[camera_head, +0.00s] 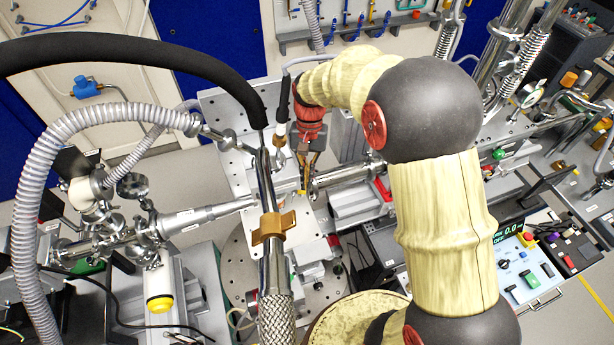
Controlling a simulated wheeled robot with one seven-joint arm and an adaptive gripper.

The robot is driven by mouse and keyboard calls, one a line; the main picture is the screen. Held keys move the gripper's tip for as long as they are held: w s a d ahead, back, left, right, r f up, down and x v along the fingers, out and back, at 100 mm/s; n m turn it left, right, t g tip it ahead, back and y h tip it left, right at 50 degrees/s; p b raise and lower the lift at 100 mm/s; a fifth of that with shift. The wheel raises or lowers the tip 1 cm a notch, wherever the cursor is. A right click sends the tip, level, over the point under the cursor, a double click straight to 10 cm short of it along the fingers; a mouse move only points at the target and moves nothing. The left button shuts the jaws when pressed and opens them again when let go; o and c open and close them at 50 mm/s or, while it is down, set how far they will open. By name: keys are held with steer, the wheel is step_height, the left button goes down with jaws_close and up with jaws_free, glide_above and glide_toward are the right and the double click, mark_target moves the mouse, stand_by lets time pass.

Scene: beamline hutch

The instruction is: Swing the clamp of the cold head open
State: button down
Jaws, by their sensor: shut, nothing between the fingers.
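A brass winged clamp (267,229) sits around a steel tube (268,190) in the middle of the view. The tube has a braided lower part and meets a thick black hose at its top. I take this to be the cold head's clamp, but I cannot be sure. I cannot make out whether it is open or closed. My gripper (302,186) is shut and empty. It points down behind and to the right of the clamp, apart from it in the picture. A small black, white and brass piece (281,135) stands just left of my gripper.
A tapered steel tube (205,214) comes in from the left, and a horizontal steel tube (343,177) lies right of my gripper. A grey corrugated hose (32,200) arches at left. A control box (525,268) stands at lower right. Room around the gripper is tight.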

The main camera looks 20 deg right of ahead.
steer(key=shift+s+a+m, duration=0.2)
steer(key=shift+s+m, duration=0.3)
steer(key=shift+s, duration=0.25)
steer(key=shift+w, duration=0.1)
